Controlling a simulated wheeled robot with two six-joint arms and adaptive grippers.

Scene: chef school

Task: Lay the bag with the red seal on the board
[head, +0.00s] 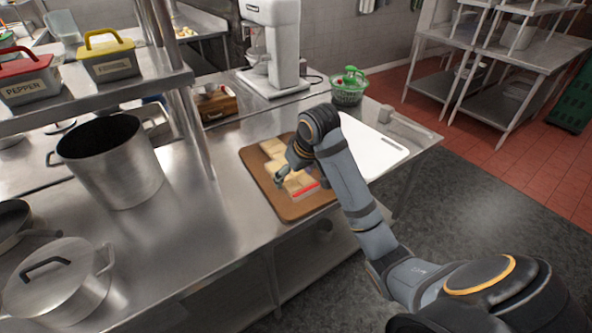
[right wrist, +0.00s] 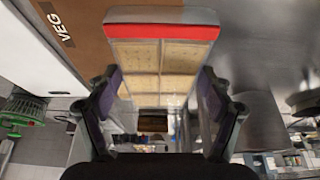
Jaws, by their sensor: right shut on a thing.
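The bag with the red seal (head: 298,181) is a clear pack of pale tan squares with a red strip along one end. My right gripper (head: 284,173) is shut on it above the brown board (head: 291,211). In the right wrist view the bag (right wrist: 160,58) lies between the two fingers, its red strip at the top. The brown board (right wrist: 52,20), marked VEG, shows at upper left there. I cannot tell whether the bag touches the board. My forearm and wrist hide part of the board and bag. My left gripper is not in view.
A white board (head: 365,145) lies to the right of the brown one. A green spinner (head: 348,87), a mixer (head: 272,45) and a wooden box (head: 216,104) stand behind. Large pots (head: 110,160) stand at left. The steel counter (head: 205,230) is clear left of the board.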

